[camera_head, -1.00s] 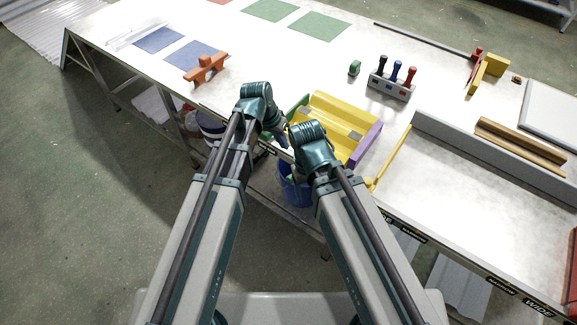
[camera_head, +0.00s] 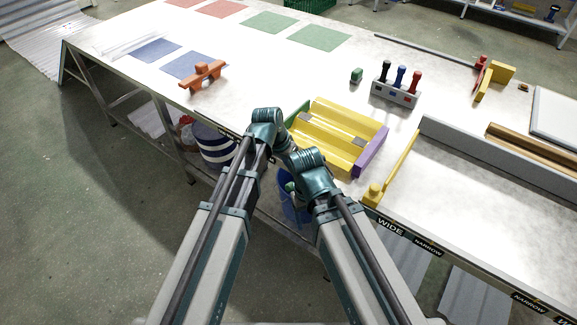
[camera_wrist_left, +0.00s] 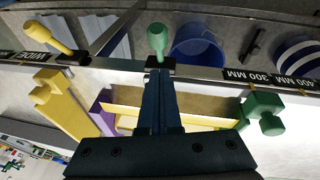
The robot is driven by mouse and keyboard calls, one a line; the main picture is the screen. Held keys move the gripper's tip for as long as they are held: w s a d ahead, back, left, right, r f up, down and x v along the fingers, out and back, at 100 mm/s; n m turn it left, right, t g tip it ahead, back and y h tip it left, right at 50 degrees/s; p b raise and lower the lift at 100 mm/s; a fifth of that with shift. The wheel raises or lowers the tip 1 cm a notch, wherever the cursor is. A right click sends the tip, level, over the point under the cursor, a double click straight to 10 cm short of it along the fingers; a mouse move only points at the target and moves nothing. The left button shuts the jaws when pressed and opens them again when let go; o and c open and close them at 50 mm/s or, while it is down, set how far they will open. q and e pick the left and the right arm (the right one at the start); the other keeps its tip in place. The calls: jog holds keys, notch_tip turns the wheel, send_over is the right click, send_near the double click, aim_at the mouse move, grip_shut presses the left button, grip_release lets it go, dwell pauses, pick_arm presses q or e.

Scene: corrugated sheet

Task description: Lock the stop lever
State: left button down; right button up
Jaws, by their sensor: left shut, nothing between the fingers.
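In the left wrist view a green lever with a round knob (camera_wrist_left: 158,40) sticks out from the table's front edge. A second lever, yellow with a round knob (camera_wrist_left: 55,33), is on the same edge to its left. The green knob also shows small between my arms in the head view (camera_head: 291,187). My left gripper (camera_wrist_left: 159,78) is shut and empty, its fingertips close to the green lever's base; whether they touch it I cannot tell. My right arm's wrist is beside the left one in the head view, but its fingers are hidden.
A yellow tray (camera_head: 318,118) with green and purple ends lies on the table behind my wrists. A yellow bar (camera_head: 402,163) lies to its right. A blue bucket (camera_wrist_left: 197,45) and a striped bucket (camera_wrist_left: 296,55) stand below the edge. An orange tool (camera_head: 203,75) is at left.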

pick_arm(q)
jog(key=shift+s+a+f+b, duration=0.15)
jog(key=shift+s+f+b, duration=0.25)
jog(key=shift+f, duration=0.25)
jog(key=shift+s+a+f+b, duration=0.1)
jog(key=shift+s+f+b, duration=0.3)
jog(key=shift+f, duration=0.2)
pick_arm(e)
notch_tip(320, 180, down, 2)
jog(key=shift+f, duration=0.2)
